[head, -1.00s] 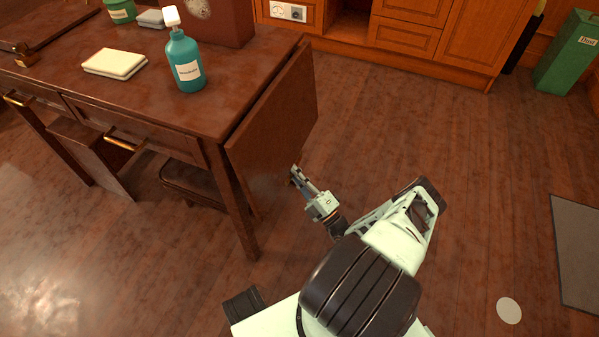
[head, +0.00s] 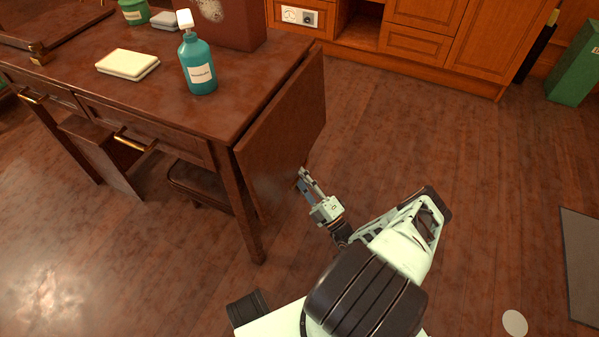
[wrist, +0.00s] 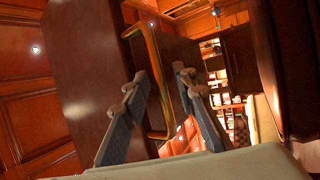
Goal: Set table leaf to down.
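The table leaf (head: 285,125) is a dark reddish-brown panel at the right end of the wooden table (head: 85,75). It hangs steeply below the tabletop edge, close to upright; I cannot tell whether it is fully vertical. My gripper (head: 303,180) is low beside the leaf's outer face, near its lower edge. In the wrist view, my gripper (wrist: 160,88) has its two fingers apart, with a brass U-shaped handle (wrist: 164,75) showing between and beyond them. I cannot tell whether the fingers touch it or which panel it is fixed to.
On the tabletop stand a teal bottle (head: 197,65), a cream block (head: 127,64) and a dark red box (head: 230,25). Wooden cabinets (head: 410,45) line the back. A green bin (head: 575,70) and grey mat (head: 582,262) are at right.

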